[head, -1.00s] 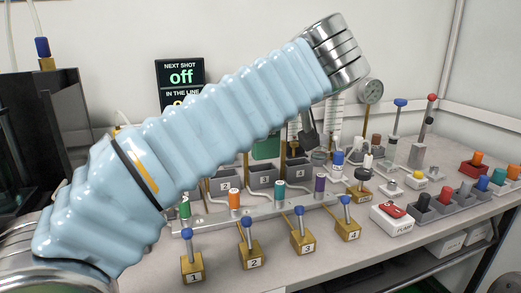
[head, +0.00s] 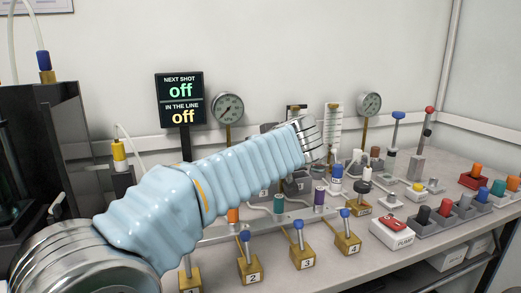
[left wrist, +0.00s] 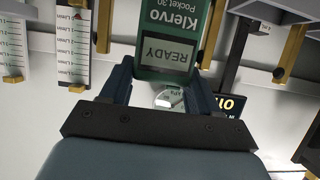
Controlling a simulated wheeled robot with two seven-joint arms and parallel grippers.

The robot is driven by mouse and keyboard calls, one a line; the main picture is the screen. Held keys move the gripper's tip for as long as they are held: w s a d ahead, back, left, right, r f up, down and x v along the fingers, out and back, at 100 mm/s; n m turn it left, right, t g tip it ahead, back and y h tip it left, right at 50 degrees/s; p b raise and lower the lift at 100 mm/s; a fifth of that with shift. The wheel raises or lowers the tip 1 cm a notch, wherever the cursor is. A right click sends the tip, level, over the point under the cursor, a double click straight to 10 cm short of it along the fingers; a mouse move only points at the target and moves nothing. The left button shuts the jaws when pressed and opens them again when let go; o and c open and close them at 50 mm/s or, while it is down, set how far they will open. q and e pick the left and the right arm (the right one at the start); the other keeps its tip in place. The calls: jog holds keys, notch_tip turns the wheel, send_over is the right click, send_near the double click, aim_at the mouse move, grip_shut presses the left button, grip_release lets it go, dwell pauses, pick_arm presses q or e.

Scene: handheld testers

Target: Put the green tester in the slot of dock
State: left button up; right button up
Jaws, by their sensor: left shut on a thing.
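The green tester (left wrist: 178,62) shows in the left wrist view, upside down in the picture, with "Klervo Pocket 30" and a "READY" screen. My left gripper (left wrist: 160,80) is shut on it, one dark finger on each side. In the head view, my blue-sleeved left arm reaches across the bench, and its gripper and the tester are hidden behind it. Grey numbered units (head: 264,191) stand behind the arm, mostly covered. I cannot tell which part is the dock or see its slot. My right gripper is not in view.
Brass valve blocks with blue-topped levers (head: 303,257) line the front. A white PUMP box (head: 392,232) and grey bins of coloured caps (head: 447,212) stand right. Behind are the off/off sign (head: 181,100), a gauge (head: 228,108) and a white scale (head: 334,125).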

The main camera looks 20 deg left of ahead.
pick_arm(q)
jog(key=shift+f+b, duration=0.15)
jog(key=shift+b, duration=0.15)
jog(key=o, duration=1.6)
jog(key=shift+d+r+p, duration=0.1)
jog(key=shift+r+p, duration=0.25)
jog(key=shift+p, duration=0.05)
jog(key=b+v, duration=0.1)
jog(key=v, duration=1)
jog(key=shift+s+d, duration=0.25)
jog(key=shift+s, duration=0.1)
